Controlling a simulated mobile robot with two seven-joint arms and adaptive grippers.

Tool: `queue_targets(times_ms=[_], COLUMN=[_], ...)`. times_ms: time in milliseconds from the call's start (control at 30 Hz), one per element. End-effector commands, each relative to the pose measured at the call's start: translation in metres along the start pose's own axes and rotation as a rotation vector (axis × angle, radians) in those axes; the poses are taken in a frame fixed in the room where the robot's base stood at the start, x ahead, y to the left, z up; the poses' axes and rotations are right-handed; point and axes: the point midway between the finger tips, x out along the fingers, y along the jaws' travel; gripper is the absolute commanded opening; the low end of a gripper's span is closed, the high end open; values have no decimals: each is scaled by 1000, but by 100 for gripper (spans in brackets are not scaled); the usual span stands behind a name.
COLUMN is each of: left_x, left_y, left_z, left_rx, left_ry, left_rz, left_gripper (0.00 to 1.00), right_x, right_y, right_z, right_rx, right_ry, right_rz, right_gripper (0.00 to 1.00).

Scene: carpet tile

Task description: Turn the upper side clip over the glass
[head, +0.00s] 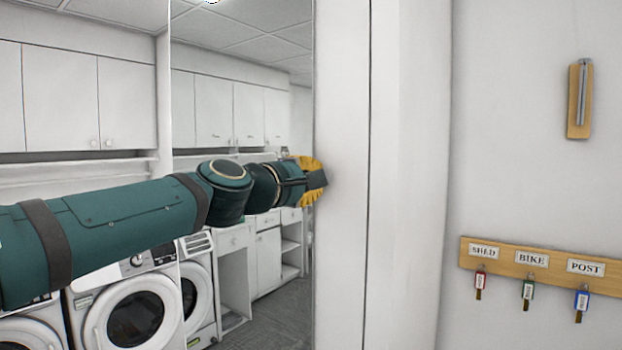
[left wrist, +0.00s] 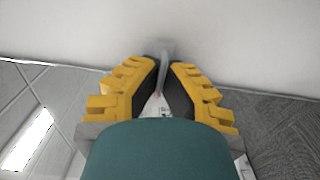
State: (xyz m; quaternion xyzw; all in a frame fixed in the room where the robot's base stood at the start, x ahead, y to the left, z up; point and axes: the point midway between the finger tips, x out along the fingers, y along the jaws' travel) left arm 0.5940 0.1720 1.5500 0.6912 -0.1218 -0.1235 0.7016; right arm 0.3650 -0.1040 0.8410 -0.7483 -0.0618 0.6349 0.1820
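The glass (head: 240,120) is a tall mirror panel, reflecting cupboards and washing machines. My left arm reaches across it, and my left gripper (head: 318,180) is at its right edge, against the white wall. In the left wrist view, a small grey clip (left wrist: 167,48) stands out between the fingertips of my left gripper (left wrist: 164,65). The black pads are close together on both sides of it and appear shut on it. The gripper hides the clip in the head view, so I cannot tell how it lies against the glass edge. My right gripper is not in view.
A wooden key rack (head: 540,269) with several tagged keys hangs at the right. A wooden block with a metal bar (head: 580,98) is above it. A small round fitting (head: 212,1) shows at the top edge.

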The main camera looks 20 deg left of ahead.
Motion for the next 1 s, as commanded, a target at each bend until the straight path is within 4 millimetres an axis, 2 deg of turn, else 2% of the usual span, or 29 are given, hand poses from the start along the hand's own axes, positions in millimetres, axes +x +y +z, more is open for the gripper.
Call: queue_targets(times_ms=[300, 367, 400, 433, 767, 867, 1000], left_x=[0, 0, 0, 0, -3, -11, -34], left_y=[2, 2, 2, 1, 1, 1, 2], left_z=[0, 0, 0, 0, 0, 0, -1], left_rx=[-2, -2, -1, -1, 0, 1, -1], left_ry=[2, 1, 1, 1, 1, 2, 3], left_rz=[3, 3, 3, 3, 1, 2, 4], left_gripper=[0, 19, 33, 34, 34, 34, 34], right_x=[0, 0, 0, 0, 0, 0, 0], right_y=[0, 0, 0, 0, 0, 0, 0], right_z=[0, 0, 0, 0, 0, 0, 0], right_rx=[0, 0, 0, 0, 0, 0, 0], right_ry=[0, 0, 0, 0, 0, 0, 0], right_rz=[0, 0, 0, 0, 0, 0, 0], right_gripper=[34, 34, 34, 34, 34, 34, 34])
